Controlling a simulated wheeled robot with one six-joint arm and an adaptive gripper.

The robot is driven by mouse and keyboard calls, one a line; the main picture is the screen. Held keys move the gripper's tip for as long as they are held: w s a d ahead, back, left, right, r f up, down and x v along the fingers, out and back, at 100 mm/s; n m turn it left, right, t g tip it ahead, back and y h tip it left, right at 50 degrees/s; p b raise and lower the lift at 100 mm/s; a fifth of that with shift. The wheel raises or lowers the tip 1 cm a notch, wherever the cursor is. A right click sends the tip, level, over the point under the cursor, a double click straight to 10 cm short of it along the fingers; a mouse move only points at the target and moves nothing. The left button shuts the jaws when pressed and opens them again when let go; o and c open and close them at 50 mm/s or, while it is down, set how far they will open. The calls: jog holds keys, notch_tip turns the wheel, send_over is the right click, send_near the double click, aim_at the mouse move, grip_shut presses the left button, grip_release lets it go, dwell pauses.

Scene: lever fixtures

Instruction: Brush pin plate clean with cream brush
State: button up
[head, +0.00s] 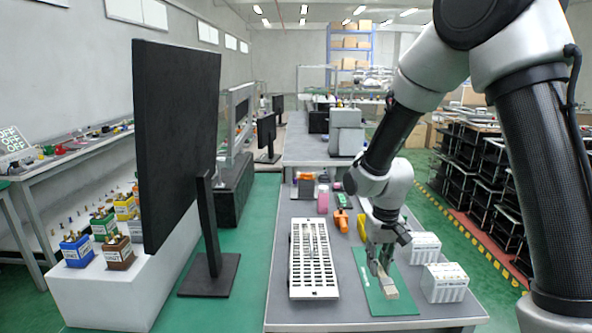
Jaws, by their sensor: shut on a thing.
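My gripper (379,264) points down over the right part of the near table and is shut on the cream brush (389,287). The brush is a small pale block, slanting toward the near right. It is over a flat dark green plate (377,306), which looks like the pin plate. Pins are too small to make out, and I cannot tell whether the brush touches the plate. My gripper hides the far part of the plate.
A white slotted rack (299,288) lies left of the plate. Two white ribbed boxes (445,281) (425,246) stand close on its right. Orange tools (342,219), a pink bottle (323,200) and small items sit farther back. A large black monitor (178,140) stands left.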

jog(key=shift+m, duration=0.4)
jog(key=w+d+f, duration=0.1)
jog(key=w+d, duration=0.1)
jog(key=w+d+f, duration=0.2)
jog(key=d, duration=0.1)
jog(key=w+d+f, duration=0.1)
jog(key=w+d, duration=0.1)
jog(key=shift+w+d+f, duration=0.2)
jog(key=shift+w+f, duration=0.1)
jog(key=shift+f, duration=0.05)
jog(key=shift+s+d+f, duration=0.1)
jog(key=shift+d+f, duration=0.1)
jog(key=shift+d, duration=0.25)
